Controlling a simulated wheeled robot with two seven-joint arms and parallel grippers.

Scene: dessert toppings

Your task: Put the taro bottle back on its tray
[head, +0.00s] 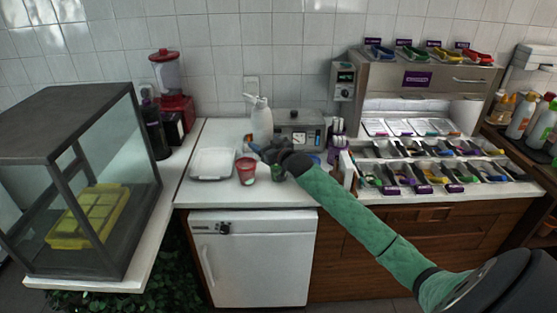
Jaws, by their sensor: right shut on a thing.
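My right gripper (254,147) reaches in from the right on a green-sleeved arm. It is low over the white counter, its fingers pointing left. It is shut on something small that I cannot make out. A white bottle with a nozzle (262,124) is upright just behind the fingers, which overlap its lower end; I cannot tell whether they touch it. I read no taro label on any bottle. A shallow white tray (196,174) lies to the left. Small purple-marked containers (338,127) are at the right, partly hidden. My left gripper is not in view.
A red cup (246,172) stands just below my fingers, with a dark container (277,173) beside it. A grey machine (300,128) is behind. Topping bins (424,171) fill the right, a glass case (76,185) the left. The counter's front edge is clear.

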